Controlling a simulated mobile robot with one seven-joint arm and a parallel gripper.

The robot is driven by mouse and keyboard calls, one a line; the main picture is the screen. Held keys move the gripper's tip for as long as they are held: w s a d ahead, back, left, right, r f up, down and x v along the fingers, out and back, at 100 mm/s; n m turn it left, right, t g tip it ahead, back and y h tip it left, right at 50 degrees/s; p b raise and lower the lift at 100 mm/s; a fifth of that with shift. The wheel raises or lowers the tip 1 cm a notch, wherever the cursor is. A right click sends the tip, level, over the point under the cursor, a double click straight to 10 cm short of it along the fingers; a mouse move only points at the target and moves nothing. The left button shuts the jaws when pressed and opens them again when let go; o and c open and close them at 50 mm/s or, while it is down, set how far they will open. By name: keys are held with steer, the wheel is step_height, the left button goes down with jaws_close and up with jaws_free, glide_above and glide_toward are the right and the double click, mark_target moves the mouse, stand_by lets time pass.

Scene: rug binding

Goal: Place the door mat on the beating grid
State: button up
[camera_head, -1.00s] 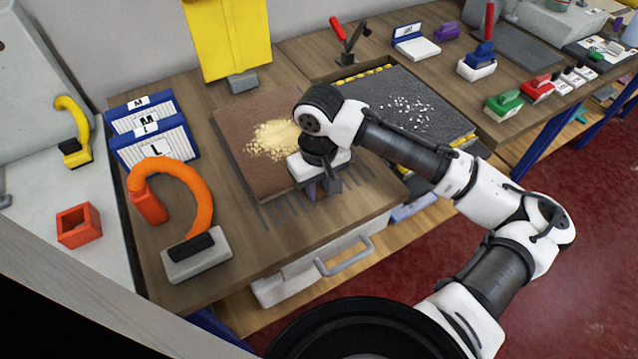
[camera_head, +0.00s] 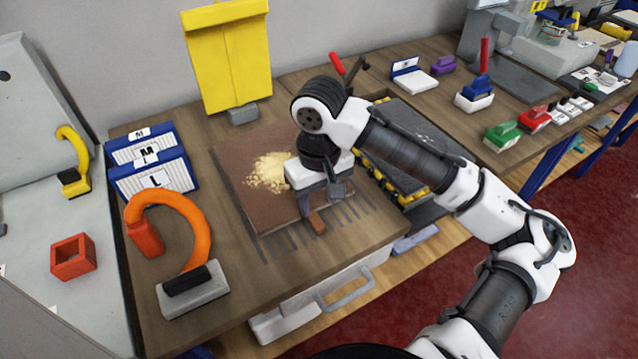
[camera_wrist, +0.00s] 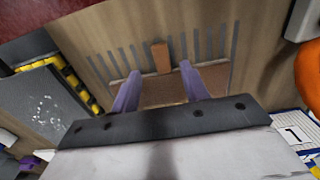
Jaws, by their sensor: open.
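The brown mat (camera_head: 240,170), which looks like the door mat, lies flat on the wooden bench with a pile of pale yellow crumbs on it. A brown tab (camera_head: 317,222) stands at its front edge, beside a row of grey parallel strips (camera_head: 282,240). My gripper (camera_wrist: 160,76) is open and empty over this edge. In the wrist view the tab (camera_wrist: 160,57) shows between and just beyond the fingertips; contact cannot be told. A dark, white-specked surface (camera_head: 425,130) with yellow-black edging lies to the right, partly behind my arm. Which surface is the beating grid is unclear.
An orange curved handle tool (camera_head: 200,215) and blue-white size boxes (camera_head: 155,175) stand left of the mat. A yellow panel (camera_head: 230,60) stands behind it. A red-handled clamp (camera_head: 345,68) is at the back. Green (camera_head: 502,135) and blue (camera_head: 475,90) blocks stand at right.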

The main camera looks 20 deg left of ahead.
step_height(320, 180, up, 5)
steer(key=shift+r, duration=0.15)
stand_by(0.6)
